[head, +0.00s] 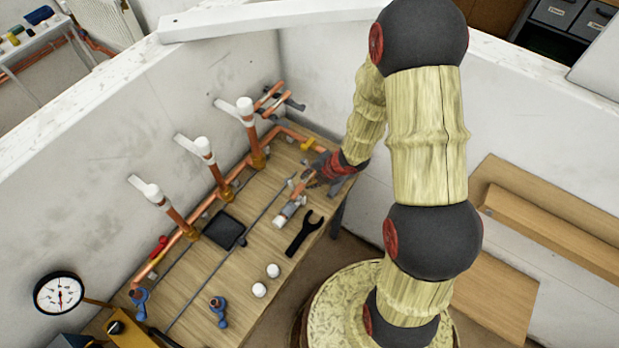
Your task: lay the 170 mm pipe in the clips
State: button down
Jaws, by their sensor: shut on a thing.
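My gripper (312,181), dark and red, is low over the right part of the wooden bench and is shut on a short copper-coloured piece (302,188), which looks like the pipe. Its length cannot be read, and my fingers hide part of it. A pale grey-white fitting (289,208) lies just below and left of it; I cannot tell whether they touch. Short copper lengths (270,96) rest on dark holders at the back wall. I cannot tell for sure which parts are the clips.
The bench (215,283) carries a copper run with upright white-topped branches (204,147), a black tray (224,229), a black spanner (305,233), two white caps (260,290) and blue fittings (218,306). A gauge (59,293) stands at left. Walls close the bench's back and left.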

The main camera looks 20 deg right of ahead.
jog(key=shift+f+b, duration=0.35)
jog(key=shift+f, duration=0.05)
jog(key=shift+f+b, duration=0.35)
jog(key=shift+f, duration=0.2)
dwell(0.7)
jog(key=shift+f+b, duration=0.4)
jog(key=shift+b, duration=0.1)
jog(key=shift+f+b, duration=0.7)
jog(key=shift+f, duration=0.05)
jog(key=c, duration=1.7)
grip_release()
jog(key=shift+o, duration=0.2)
